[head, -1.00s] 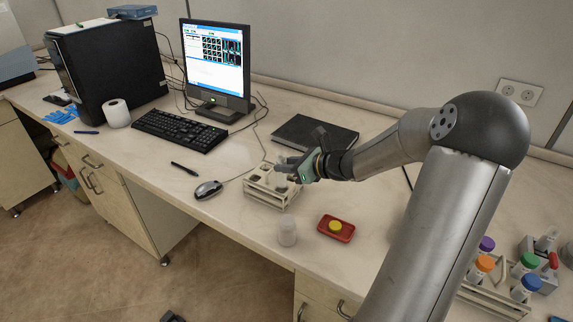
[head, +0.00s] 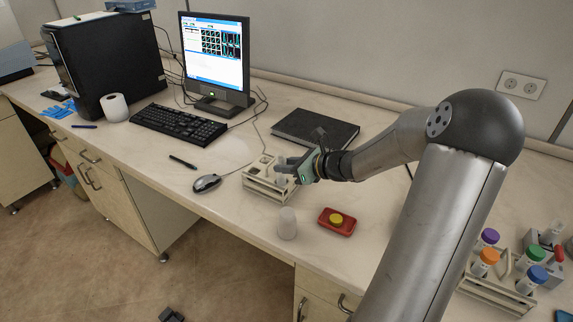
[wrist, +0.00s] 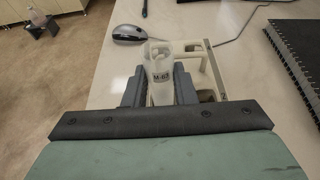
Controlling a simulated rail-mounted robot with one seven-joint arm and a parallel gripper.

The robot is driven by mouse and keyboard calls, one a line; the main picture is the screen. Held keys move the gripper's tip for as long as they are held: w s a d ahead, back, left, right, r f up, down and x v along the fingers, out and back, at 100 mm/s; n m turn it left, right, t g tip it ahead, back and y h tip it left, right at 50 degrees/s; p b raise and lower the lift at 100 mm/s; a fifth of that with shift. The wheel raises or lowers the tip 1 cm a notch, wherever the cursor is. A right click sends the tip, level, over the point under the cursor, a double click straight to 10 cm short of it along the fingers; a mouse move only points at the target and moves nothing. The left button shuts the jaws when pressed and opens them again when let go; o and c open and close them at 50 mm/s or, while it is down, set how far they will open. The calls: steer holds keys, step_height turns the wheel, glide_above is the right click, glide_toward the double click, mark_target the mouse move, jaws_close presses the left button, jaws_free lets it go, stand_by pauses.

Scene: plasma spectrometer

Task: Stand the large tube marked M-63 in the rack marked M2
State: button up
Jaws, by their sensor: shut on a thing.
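My gripper (head: 284,167) is over the front right part of a small beige rack (head: 262,192) on the bench. In the wrist view the jaws (wrist: 160,90) are shut on a pale, clear, uncapped tube marked M-63 (wrist: 161,62). The rack (wrist: 216,68) shows behind the tube and to its right, with a partly hidden mark on its right side. The tube looks roughly upright. Its lower end is hidden by my gripper, so I cannot tell whether it is inside a rack hole. Other rack holes look empty.
A white cup (head: 287,224) and a red dish with a yellow piece (head: 336,221) stand in front of the rack. A mouse (head: 206,183) lies left, a black notebook (head: 315,128) behind. Another rack with capped tubes (head: 488,256) stands far right.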

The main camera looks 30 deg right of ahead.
steer(key=shift+f+b, duration=0.3)
steer(key=shift+f, duration=0.2)
steer(key=shift+f, duration=0.1)
steer(key=shift+f+b, duration=0.9)
steer(key=shift+f, duration=0.15)
steer(key=o, duration=1.1)
steer(key=shift+c, duration=0.2)
steer(key=v, duration=1.7)
steer(key=shift+s, duration=0.2)
